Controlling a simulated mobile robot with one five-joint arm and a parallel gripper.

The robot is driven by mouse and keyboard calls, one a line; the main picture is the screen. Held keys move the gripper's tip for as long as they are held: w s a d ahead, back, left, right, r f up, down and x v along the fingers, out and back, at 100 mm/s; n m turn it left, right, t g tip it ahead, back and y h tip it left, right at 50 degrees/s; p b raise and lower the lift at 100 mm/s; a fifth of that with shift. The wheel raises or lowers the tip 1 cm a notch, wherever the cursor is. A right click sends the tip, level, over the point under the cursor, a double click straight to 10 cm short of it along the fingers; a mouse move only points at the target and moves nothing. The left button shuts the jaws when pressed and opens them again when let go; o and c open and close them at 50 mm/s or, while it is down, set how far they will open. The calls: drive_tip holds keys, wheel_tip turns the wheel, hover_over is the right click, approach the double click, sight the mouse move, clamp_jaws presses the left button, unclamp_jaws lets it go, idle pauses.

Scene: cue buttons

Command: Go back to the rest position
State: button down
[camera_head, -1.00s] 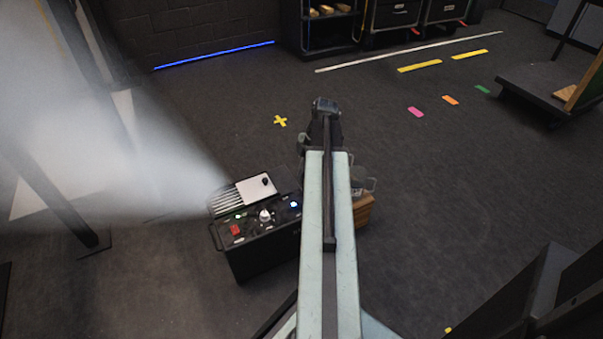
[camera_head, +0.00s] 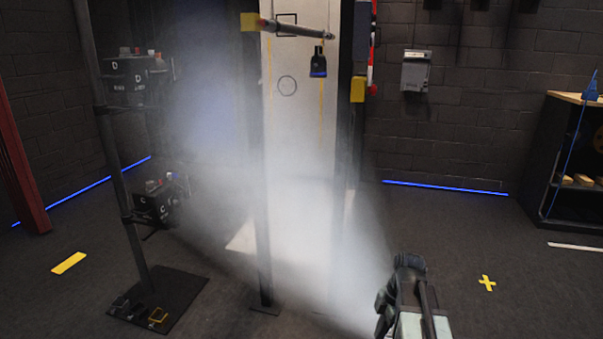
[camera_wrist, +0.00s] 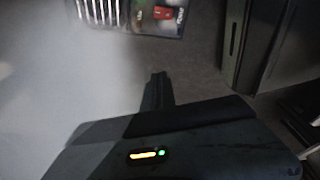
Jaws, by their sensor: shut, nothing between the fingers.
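My gripper (camera_head: 410,262) shows at the bottom right of the head view, at the end of my raised arm. In the wrist view the narrow dark fingers of my gripper (camera_wrist: 158,88) are together, with nothing between them. A control box (camera_wrist: 160,28) with a red button (camera_wrist: 162,13) and a silver grille (camera_wrist: 98,10) shows at the top edge of the wrist view, beyond the fingertips and apart from them. Most of the box is cut off there, and it is out of the head view.
Pale haze spreads across the middle of the head view before a light door panel (camera_head: 300,110). A post stand with two dark boxes (camera_head: 138,80) (camera_head: 158,202) is at left. A shelf unit (camera_head: 570,150) is at right. Open floor (camera_head: 480,240) lies near a yellow cross (camera_head: 487,283).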

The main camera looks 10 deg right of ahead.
drive_tip(key=s+a+r+m+h+p, duration=0.15)
drive_tip(key=a+m, duration=0.55)
drive_tip(key=a, duration=0.7)
wheel_tip(320, 180, up, 38)
drive_tip(key=d+m+p, duration=0.1)
drive_tip(key=m+p, duration=0.9)
drive_tip(key=p, duration=2.7)
drive_tip(key=shift+s+d+m+h, duration=0.2)
drive_tip(key=shift+s+m+h, duration=0.1)
drive_tip(key=shift+m+h, duration=0.15)
drive_tip(key=shift+f, duration=0.15)
drive_tip(key=shift+d, duration=0.1)
